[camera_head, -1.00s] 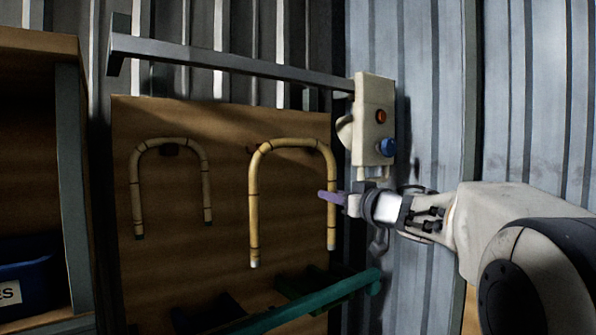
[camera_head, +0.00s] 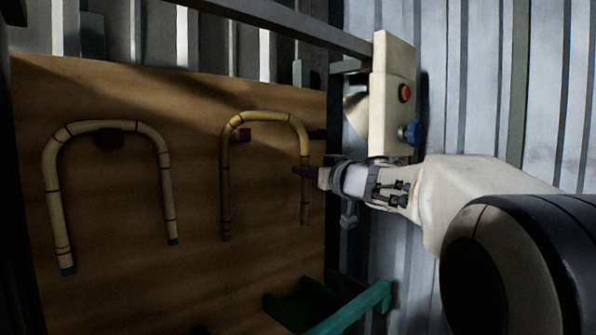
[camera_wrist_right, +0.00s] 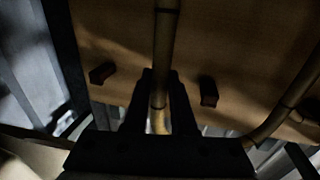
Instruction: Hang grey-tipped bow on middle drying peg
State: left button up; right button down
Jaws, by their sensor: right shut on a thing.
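The grey-tipped bow (camera_head: 226,190) is a tan, arched rattan piece with dark bands, upright with its arch at the top. My right gripper (camera_head: 308,174) is shut on its right leg; the wrist view shows the fingers (camera_wrist_right: 160,100) around that rattan (camera_wrist_right: 165,45). The middle peg (camera_head: 240,134), a reddish block on the board, shows inside the arch, below its top left. I cannot tell whether the bow touches it. Another peg (camera_head: 317,134) is right of the bow. My left gripper is not in view.
A green-tipped bow (camera_head: 56,205) hangs on the left peg (camera_head: 108,138) of the wooden board (camera_head: 130,290). A metal rail (camera_head: 275,15) crosses above; a green bar (camera_head: 350,308) is low right.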

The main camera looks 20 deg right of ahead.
jog(key=w+a+f+b, duration=0.1)
jog(key=w+a, duration=0.3)
jog(key=w, duration=0.6)
jog(key=shift+f, duration=0.25)
dwell(0.5)
dwell(0.4)
jog(key=c, duration=0.7)
grip_release()
jog(key=shift+o, duration=0.2)
jog(key=shift+f, duration=0.1)
jog(key=shift+s+d, duration=0.1)
